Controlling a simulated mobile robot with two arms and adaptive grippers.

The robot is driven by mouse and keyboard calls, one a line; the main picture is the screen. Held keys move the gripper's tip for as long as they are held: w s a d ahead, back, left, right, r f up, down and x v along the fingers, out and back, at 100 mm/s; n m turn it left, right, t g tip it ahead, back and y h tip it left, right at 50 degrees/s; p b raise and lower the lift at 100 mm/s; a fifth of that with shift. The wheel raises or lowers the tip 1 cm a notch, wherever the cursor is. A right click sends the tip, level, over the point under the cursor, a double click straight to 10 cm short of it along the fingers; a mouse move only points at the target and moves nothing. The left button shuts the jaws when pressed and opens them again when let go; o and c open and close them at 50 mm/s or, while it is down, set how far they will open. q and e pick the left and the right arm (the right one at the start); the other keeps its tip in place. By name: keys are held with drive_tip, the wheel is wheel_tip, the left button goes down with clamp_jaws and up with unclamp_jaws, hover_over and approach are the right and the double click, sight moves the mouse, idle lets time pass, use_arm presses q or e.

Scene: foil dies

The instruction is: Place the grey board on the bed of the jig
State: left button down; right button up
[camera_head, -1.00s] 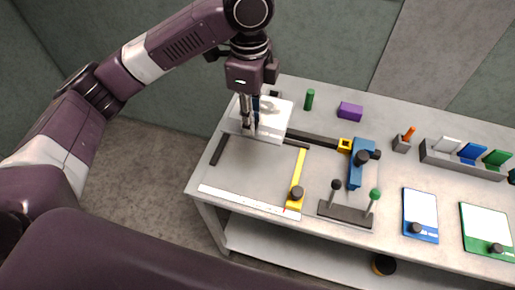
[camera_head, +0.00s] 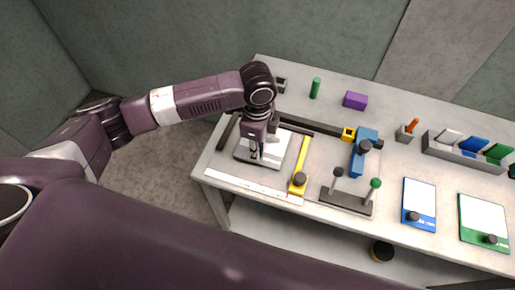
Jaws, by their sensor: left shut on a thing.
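The grey board (camera_head: 272,152), white-faced with a dark grey edge, is over the left part of the jig's bed (camera_head: 226,166). My left gripper (camera_head: 256,156) is shut on it from above. The gripper and wrist hide part of the board, and I cannot tell whether it touches the bed. A black rail (camera_head: 229,131) lies along the bed's left side. A white ruled strip (camera_head: 252,187) runs along its front, and a yellow bar (camera_head: 302,158) with a black knob stands to the right of the board. My right gripper is out of view.
A blue clamp (camera_head: 361,157) and a stand with two knobbed levers (camera_head: 346,202) are right of the bed. Blue-edged (camera_head: 420,203) and green-edged (camera_head: 484,221) boards lie further right. A green cylinder (camera_head: 315,88) and purple block (camera_head: 355,100) stand behind.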

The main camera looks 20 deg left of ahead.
use_arm(q)
drive_tip(key=shift+f, duration=0.3)
drive_tip(key=c, duration=1.7)
unclamp_jaws()
drive_tip(key=shift+r, duration=0.1)
wheel_tip(320, 180, up, 12)
drive_tip(key=shift+f+b, duration=0.1)
drive_tip(key=shift+b, duration=1.15)
drive_tip(key=shift+s, duration=0.1)
